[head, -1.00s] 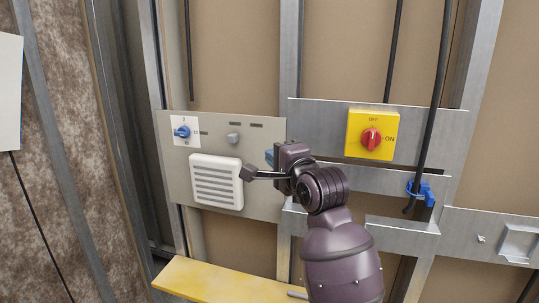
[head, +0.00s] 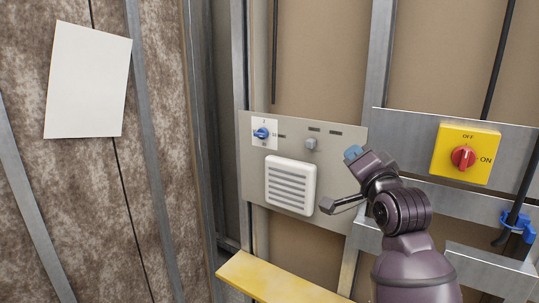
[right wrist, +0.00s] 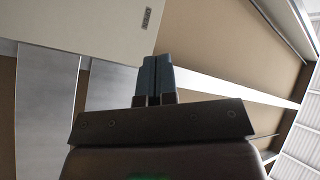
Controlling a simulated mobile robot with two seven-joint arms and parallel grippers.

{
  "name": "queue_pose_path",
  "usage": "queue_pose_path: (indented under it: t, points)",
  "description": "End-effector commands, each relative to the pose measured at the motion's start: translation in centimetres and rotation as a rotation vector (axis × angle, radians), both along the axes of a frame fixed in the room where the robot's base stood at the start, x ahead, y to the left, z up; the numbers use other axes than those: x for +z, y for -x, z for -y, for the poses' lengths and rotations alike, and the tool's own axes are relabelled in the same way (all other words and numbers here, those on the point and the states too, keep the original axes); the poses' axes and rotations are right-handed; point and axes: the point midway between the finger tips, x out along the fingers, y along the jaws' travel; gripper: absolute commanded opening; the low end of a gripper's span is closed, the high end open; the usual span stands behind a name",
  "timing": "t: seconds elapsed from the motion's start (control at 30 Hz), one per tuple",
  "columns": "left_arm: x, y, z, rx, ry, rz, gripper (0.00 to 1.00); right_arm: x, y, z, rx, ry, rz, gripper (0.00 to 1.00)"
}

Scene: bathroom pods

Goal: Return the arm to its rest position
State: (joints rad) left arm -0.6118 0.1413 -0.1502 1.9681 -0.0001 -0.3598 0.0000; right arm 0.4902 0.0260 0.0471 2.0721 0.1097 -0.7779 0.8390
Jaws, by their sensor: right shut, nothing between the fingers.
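My right arm comes up from the bottom right of the head view. Its right gripper (head: 353,152) is in front of the right edge of the grey control panel (head: 340,180), with nothing held. In the right wrist view the blue-grey fingers (right wrist: 153,77) are pressed together and empty, pointing towards a beige panel. My left gripper is not in view.
The panel carries a blue rotary knob (head: 262,133), a small grey knob (head: 310,144) and a white louvred vent (head: 291,185). A yellow switch box (head: 448,150) with a red handle is to the right. A yellow plank (head: 270,277) lies below. A white sheet (head: 88,80) hangs left.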

Motion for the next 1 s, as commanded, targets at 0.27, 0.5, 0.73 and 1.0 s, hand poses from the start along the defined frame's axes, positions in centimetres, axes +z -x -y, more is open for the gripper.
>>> queue_pose_path:
  t: [0.27,0.5,0.73,1.0]
  points:
    - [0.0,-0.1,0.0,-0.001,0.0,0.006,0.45,-11.3,1.6,2.1,-0.142,0.541,0.035,0.0]
    - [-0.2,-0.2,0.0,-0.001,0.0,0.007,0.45,-23.5,6.1,4.3,-0.166,0.847,-0.061,0.0]
    - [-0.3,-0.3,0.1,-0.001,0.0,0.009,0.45,-34.5,13.1,6.3,-0.12,0.99,-0.215,0.0]
    - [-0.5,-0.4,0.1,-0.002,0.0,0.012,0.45,-45.3,24.0,8.2,-0.03,1.019,-0.463,0.0]
